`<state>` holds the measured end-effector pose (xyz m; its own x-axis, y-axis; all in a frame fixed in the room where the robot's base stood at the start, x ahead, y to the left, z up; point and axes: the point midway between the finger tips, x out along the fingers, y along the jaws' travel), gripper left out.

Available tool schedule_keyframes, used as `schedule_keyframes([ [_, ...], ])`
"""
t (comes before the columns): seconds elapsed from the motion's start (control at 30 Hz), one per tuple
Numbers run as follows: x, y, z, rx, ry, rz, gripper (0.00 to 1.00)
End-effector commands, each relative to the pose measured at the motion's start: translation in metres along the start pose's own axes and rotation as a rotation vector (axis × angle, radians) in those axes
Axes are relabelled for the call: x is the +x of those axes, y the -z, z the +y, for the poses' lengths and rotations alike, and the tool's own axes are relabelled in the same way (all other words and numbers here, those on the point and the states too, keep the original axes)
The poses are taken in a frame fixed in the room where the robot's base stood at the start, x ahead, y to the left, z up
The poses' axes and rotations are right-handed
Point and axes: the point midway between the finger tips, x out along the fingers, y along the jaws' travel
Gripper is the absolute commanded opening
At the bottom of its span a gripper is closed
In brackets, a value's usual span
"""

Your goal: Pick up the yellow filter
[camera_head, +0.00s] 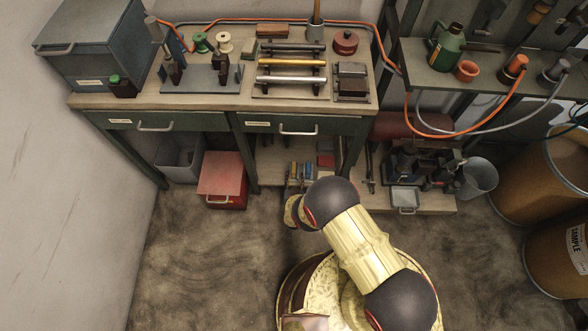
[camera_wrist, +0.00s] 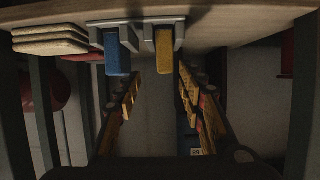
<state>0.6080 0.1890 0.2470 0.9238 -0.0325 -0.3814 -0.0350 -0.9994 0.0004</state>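The yellow filter (camera_wrist: 164,50) is a small upright block in a grey holder (camera_wrist: 180,33) in the wrist view. A blue filter (camera_wrist: 117,54) stands left of it, with a gap between. My gripper (camera_wrist: 160,76) is open, its two fingers spread on either side of the yellow filter's line. The space between the fingers is empty. I cannot tell how far the tips are from the filter. In the head view, the small coloured filters (camera_head: 302,168) sit on the low shelf below the bench. My arm partly covers that spot, and the fingers are not clear there.
A stack of pale pads (camera_wrist: 50,40) lies left of the blue filter. Table legs frame the low shelf, under the bench drawers (camera_head: 283,125). A red box (camera_head: 222,178) stands to the left, and dark machinery (camera_head: 415,165) to the right. The floor in front is open.

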Motion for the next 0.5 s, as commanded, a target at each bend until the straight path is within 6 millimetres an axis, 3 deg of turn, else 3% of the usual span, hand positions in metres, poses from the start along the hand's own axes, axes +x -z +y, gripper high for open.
schedule_keyframes([
  [0.5, 0.063, 0.000, -0.007, 0.000, 0.000, -0.001, 0.39],
])
